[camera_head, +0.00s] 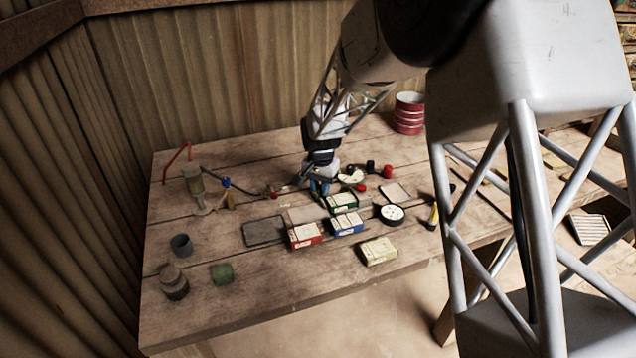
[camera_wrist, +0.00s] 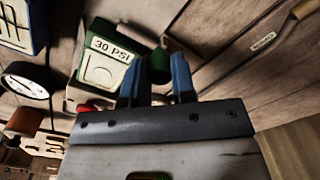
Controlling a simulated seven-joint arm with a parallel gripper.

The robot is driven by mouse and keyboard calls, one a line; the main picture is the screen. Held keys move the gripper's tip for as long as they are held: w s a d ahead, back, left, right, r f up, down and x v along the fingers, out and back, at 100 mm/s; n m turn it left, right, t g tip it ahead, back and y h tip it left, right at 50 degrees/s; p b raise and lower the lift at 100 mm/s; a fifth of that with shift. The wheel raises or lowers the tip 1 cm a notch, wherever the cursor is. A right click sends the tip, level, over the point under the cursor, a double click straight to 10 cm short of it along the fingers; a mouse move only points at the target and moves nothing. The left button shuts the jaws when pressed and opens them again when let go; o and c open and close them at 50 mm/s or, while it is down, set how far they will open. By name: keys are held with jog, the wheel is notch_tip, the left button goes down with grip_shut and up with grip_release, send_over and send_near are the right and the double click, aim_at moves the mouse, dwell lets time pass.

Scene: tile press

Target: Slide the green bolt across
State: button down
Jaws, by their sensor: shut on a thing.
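The green box (camera_head: 341,203) has a pale top plate and stands near the middle of the bench. In the wrist view its label reads "30 PSI" (camera_wrist: 104,62). The green bolt (camera_wrist: 159,66) sticks out from the side of this box, between my blue fingers. My gripper (camera_head: 319,190) is at the box's left end and points down. In the wrist view my gripper (camera_wrist: 157,72) is shut on the bolt, with one finger on each side. The fingers hide part of the bolt, and it is too small to make out in the head view.
A red box (camera_head: 305,236), a blue box (camera_head: 347,225) and a cream box (camera_head: 379,251) stand in front. A round dial (camera_head: 392,214) is to the right. A dark slab (camera_head: 264,231) lies left. The bench's front left is mostly clear around a green block (camera_head: 222,274).

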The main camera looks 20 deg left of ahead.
jog(key=shift+s+d, duration=0.15)
jog(key=c, duration=0.9)
grip_release()
jog(key=shift+c, duration=0.2)
jog(key=shift+r, duration=3.9)
